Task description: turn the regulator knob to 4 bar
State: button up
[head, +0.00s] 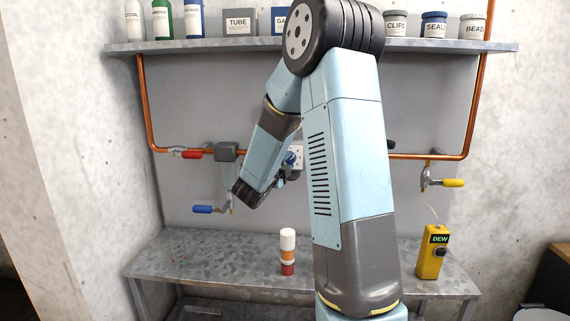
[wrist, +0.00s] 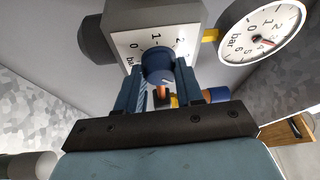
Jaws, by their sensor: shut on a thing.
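The blue regulator knob (wrist: 157,62) sits on the front of a grey regulator with a white dial plate (wrist: 128,44). The numbers 0, 1 and 2 and the word bar show on the plate; I cannot make out a pointer mark on the knob. My gripper (wrist: 160,80) is shut on the knob, one finger on each side. To its right is a round white gauge (wrist: 285,22) marked bar, with a short red needle pointing right and slightly down. In the head view my arm hides most of the regulator; part of its white plate (head: 299,153) shows.
A copper pipe (head: 418,156) runs along the wall, with red (head: 192,154), blue (head: 203,209) and yellow (head: 453,183) handles. A white and orange cylinder (head: 288,252) and a yellow DEW meter (head: 431,258) stand on the bench (head: 190,259). A shelf (head: 200,44) holds containers above.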

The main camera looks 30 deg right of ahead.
jog(key=shift+f, duration=0.1)
jog(key=o, duration=1)
jog(key=shift+o, duration=0.2)
jog(key=v, duration=1.3)
jog(key=shift+a, duration=0.35)
jog(key=shift+s, duration=0.1)
